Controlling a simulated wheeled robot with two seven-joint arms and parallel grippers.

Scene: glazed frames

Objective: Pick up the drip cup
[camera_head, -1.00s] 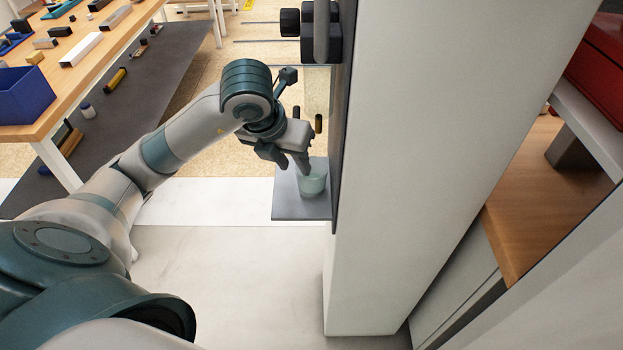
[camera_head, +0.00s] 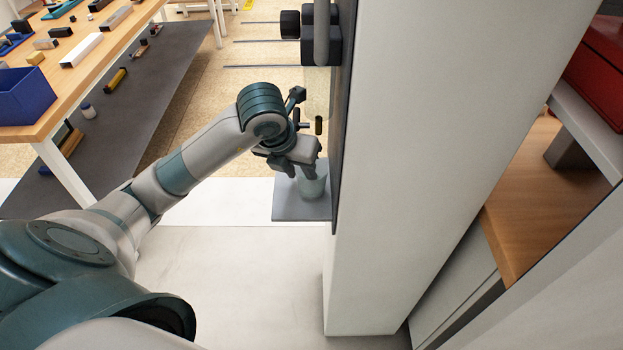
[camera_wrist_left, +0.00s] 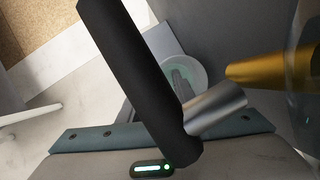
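The drip cup (camera_head: 315,188) is a small pale green translucent cup standing on a grey shelf plate (camera_head: 290,208) beside the tall pale panel. In the left wrist view its round rim (camera_wrist_left: 198,66) shows partly behind a dark bar. My left gripper (camera_head: 297,172) points down at the cup from above. Its fingers look apart, one over or inside the cup's mouth and the other left of it; contact cannot be told. The cup appears to rest on the plate. My right gripper is not in view.
A brass-coloured spout (camera_head: 318,125) hangs close above the cup, and it looms large in the left wrist view (camera_wrist_left: 268,66). A clear vessel (camera_head: 318,92) is above it. The tall white panel (camera_head: 410,200) stands just right. A workbench (camera_head: 95,70) is at upper left.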

